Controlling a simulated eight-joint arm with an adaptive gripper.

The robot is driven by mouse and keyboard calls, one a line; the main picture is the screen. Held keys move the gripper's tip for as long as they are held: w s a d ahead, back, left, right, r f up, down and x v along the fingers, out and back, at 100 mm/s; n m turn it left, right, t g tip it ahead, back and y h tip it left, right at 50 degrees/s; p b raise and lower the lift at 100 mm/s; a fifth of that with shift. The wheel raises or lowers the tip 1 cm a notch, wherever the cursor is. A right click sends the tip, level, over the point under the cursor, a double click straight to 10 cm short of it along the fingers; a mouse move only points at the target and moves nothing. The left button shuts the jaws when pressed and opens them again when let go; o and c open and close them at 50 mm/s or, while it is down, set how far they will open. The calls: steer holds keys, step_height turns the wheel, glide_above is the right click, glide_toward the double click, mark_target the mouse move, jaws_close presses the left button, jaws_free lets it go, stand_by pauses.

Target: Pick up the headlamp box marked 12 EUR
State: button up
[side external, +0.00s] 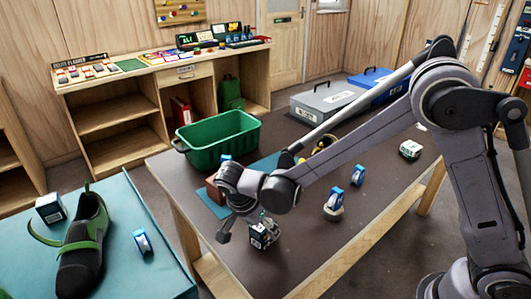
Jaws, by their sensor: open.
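A small dark box with white faces (263,237) stands near the front left edge of the dark table (305,225). My gripper (264,220) points down, open, right at the top of this box; I cannot tell whether the fingers touch it. Another small box, white with a dark label (410,149), lies at the table's right side. A third box, dark with a white top (50,208), stands on the teal table at the left. No price is readable, so I cannot tell which box is marked 12 EUR.
A green crate (217,143) stands at the table's back left. Blue-and-white round items (334,204) stand right of my gripper. Grey (328,103) and blue (376,85) cases lie at the back. A shoe (84,245) is on the teal table.

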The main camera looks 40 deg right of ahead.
steer(key=shift+x, duration=1.25)
steer(key=c, duration=1.3)
steer(key=shift+r, duration=0.2)
